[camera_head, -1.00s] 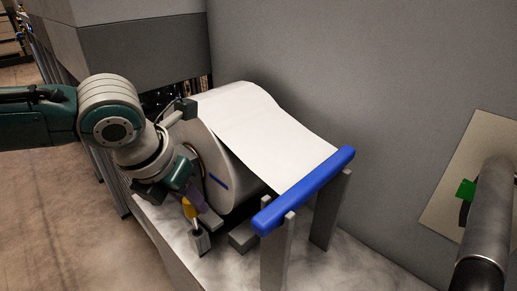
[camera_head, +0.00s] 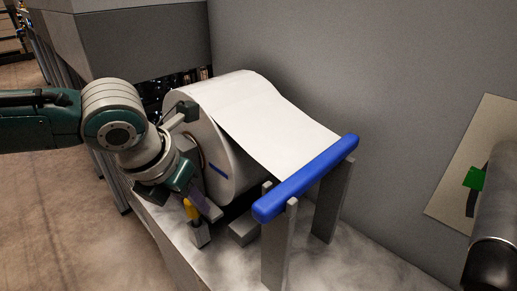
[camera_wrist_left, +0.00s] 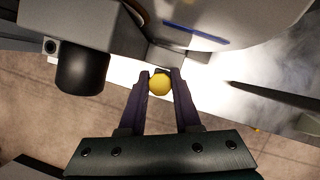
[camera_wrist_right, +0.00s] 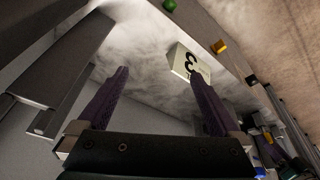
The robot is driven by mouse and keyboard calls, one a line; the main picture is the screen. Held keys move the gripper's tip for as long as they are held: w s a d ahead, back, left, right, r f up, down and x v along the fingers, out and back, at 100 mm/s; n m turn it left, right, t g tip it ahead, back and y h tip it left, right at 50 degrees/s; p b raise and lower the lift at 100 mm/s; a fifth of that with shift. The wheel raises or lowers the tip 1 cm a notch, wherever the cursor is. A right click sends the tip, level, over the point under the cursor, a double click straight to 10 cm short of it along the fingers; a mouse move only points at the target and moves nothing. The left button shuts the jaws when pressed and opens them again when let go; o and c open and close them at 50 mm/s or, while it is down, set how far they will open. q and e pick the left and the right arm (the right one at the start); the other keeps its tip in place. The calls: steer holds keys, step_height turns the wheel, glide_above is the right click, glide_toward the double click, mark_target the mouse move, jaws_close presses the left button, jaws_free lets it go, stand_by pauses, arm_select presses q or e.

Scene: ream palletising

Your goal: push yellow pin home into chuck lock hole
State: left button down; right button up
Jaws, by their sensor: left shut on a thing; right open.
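The yellow pin (camera_head: 190,209) is beside the near face of the big white roll, just above a small grey block (camera_head: 200,236). My left gripper (camera_head: 193,200) is shut on it. In the left wrist view the pin's round yellow end (camera_wrist_left: 160,84) sits between the fingertips, with grey block surfaces (camera_wrist_left: 165,57) just beyond. The pin's lower part and the hole are hidden, so I cannot tell how deep it sits. My right gripper (camera_wrist_right: 155,92) is open and empty in the right wrist view, far from the pin.
The white roll (camera_head: 190,105) feeds a sheet (camera_head: 275,125) to a blue bar (camera_head: 305,180) on grey posts. The right wrist view shows a white card marked 3 (camera_wrist_right: 180,62), an orange piece (camera_wrist_right: 219,46) and a green piece (camera_wrist_right: 169,5). A grey wall stands behind.

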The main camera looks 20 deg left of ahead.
arm_select(q)
steer(key=shift+f+b, duration=0.6)
steer(key=shift+f, duration=0.25)
steer(key=shift+r, duration=0.15)
steer(key=shift+r+p, duration=1.95)
steer(key=shift+p, duration=0.3)
steer(key=shift+p, duration=0.5)
steer(key=shift+f+b, duration=1.7)
steer(key=shift+f, duration=0.35)
steer(key=c, duration=1.1)
jaws_free()
steer(key=o, duration=0.6)
steer(key=shift+a, duration=0.1)
